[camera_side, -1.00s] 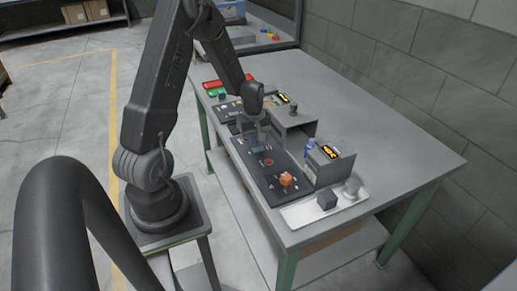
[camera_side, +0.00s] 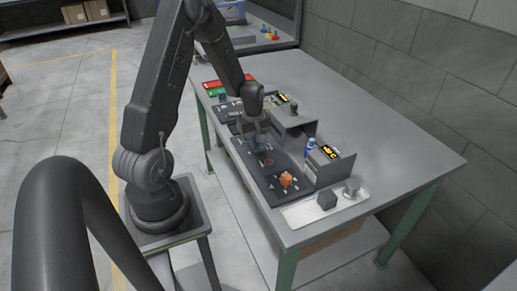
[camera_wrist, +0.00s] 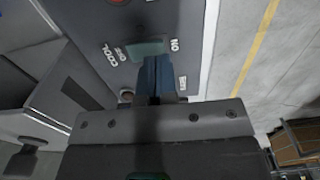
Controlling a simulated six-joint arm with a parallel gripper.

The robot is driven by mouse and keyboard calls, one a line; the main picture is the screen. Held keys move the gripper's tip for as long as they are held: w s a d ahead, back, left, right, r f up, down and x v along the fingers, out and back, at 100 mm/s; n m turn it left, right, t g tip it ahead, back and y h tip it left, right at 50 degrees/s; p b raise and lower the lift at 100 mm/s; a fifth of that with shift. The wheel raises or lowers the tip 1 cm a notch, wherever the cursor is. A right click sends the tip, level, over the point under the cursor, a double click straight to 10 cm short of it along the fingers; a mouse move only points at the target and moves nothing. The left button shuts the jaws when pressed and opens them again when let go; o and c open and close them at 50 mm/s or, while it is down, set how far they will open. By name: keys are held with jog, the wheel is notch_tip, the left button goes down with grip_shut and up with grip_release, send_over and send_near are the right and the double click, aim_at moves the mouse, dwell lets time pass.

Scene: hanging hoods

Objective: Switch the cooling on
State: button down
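A dark control panel (camera_wrist: 192,66) fills the upper middle of the wrist view. In the side view my gripper (camera_side: 257,147) points down over the panel (camera_side: 274,178), hiding the switch there.
A red button (camera_side: 267,161) and an orange knob (camera_side: 287,179) sit nearer on the panel. A white tray (camera_side: 300,214) holds small grey parts. The table's right side is clear.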

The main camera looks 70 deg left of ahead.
jog(key=shift+f, duration=1)
dwell(0.3)
jog(key=shift+r, duration=3.55)
jog(key=s+d+r+m+t, duration=0.2)
jog(key=d+r+m, duration=0.4)
jog(key=d+r, duration=0.3)
jog(key=s+d+r+m+t, duration=0.2)
jog(key=d+r+m, duration=0.4)
jog(key=d+r, duration=0.35)
jog(key=s+d+r+m+t, duration=0.1)
jog(key=s+d+r+m, duration=0.1)
jog(key=s+d+m, duration=0.4)
jog(key=shift+s+d+r+t, duration=0.2)
jog(key=shift+s+t, duration=0.1)
jog(key=shift+s, duration=0.4)
